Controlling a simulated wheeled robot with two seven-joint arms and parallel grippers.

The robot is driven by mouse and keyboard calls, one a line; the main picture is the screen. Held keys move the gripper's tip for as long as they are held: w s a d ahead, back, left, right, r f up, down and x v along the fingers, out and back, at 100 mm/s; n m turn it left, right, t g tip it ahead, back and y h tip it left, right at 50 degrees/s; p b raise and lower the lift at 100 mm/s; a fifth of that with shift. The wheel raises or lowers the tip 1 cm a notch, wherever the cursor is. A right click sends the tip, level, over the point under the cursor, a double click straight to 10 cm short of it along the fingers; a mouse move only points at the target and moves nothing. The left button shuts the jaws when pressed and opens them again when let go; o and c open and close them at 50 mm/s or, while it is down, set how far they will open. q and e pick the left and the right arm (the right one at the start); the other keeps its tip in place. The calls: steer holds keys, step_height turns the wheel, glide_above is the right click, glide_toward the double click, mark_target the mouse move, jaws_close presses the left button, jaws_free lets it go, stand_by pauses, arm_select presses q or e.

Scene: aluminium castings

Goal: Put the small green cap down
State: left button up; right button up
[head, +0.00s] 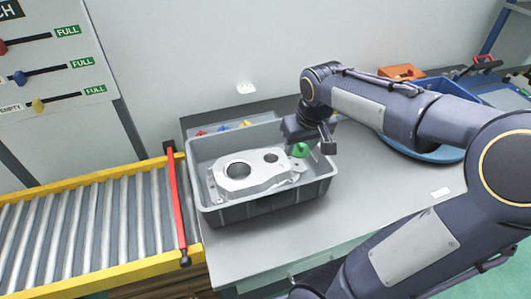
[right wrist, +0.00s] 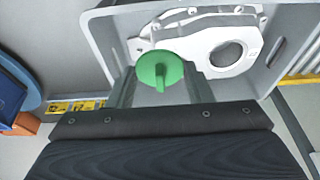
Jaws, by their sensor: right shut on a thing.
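The small green cap (head: 300,150) is a round disc with a raised grip tab. My right gripper (head: 312,146) is shut on it and holds it over the right end of the grey crate (head: 262,207). In the right wrist view the cap (right wrist: 160,71) sits between the two fingers of my right gripper (right wrist: 157,82). An aluminium casting (head: 250,178) with a large and a smaller round hole lies in the crate; it also shows in the right wrist view (right wrist: 205,40). Whether the cap touches the casting, I cannot tell. My left gripper is not in view.
A roller conveyor (head: 95,225) with yellow rails and a red bar (head: 176,205) stands left of the crate. Red, blue and yellow pieces (head: 222,128) lie behind it.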

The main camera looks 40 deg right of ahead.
steer(key=w+f+p, duration=0.1)
steer(key=w+f, duration=0.5)
steer(key=w+f+p, duration=0.1)
steer(key=w+f, duration=0.4)
steer(key=f, duration=0.1)
steer(key=shift+w+d, duration=0.2)
steer(key=shift+w, duration=0.15)
